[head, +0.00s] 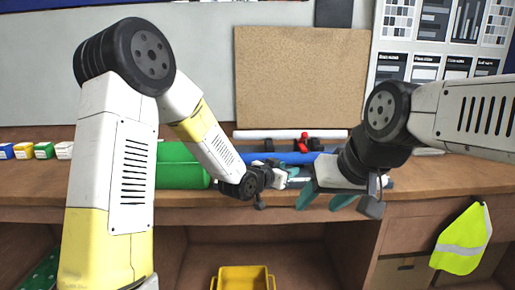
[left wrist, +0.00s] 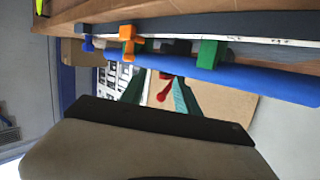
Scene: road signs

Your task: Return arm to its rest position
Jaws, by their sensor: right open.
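My left gripper (head: 280,178) is in front of the bench's back edge, near the blue roll. The left gripper's tips are partly hidden in the head view.
A blue roll (head: 290,158) with a red clamp (head: 304,143) lies on the wooden bench (head: 440,178). A green roll (head: 180,167) is to the left. An orange clamp (left wrist: 128,42) and a green clamp (left wrist: 208,53) show along the blue roll. A yellow crate (head: 243,272) sits below.

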